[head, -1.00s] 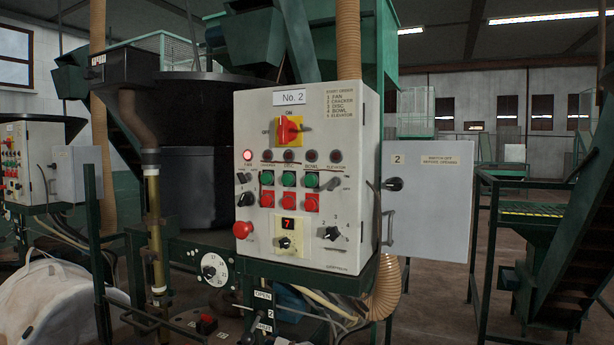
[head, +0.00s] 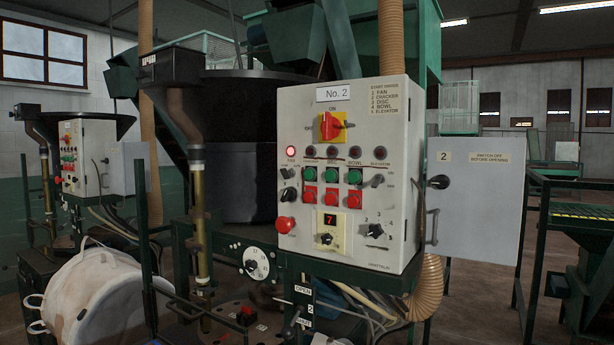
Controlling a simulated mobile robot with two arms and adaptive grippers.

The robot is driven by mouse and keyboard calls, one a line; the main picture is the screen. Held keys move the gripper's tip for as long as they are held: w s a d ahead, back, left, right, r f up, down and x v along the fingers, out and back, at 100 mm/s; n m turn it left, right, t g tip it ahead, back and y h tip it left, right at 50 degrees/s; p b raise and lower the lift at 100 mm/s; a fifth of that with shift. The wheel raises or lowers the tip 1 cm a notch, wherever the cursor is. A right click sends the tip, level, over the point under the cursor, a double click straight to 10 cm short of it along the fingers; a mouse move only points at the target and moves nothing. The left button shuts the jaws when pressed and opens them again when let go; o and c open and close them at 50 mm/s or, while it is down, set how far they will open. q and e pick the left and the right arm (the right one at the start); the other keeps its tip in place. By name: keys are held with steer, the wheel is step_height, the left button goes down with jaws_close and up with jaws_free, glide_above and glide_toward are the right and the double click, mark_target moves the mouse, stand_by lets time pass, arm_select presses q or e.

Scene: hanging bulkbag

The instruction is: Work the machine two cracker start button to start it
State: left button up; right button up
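The grey-white control panel marked No. 2 (head: 290,112) stands near the middle of the head view. Below its row of lamps are three green buttons over three red ones. The leftmost green button (head: 309,174) sits under the small label that appears to read cracker, with a red button (head: 309,195) below it. The far-left lamp (head: 290,151) glows; the cracker lamp (head: 310,151) beside it is dark. The red main switch on its yellow plate (head: 330,126) has its handle pointing right. Neither of my grippers is in view.
A red mushroom button (head: 285,224) sticks out at the panel's lower left. The panel's grey door (head: 485,200) hangs open to the right. A white bulk bag (head: 100,295) stands at lower left, and a second panel (head: 88,160) is farther back.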

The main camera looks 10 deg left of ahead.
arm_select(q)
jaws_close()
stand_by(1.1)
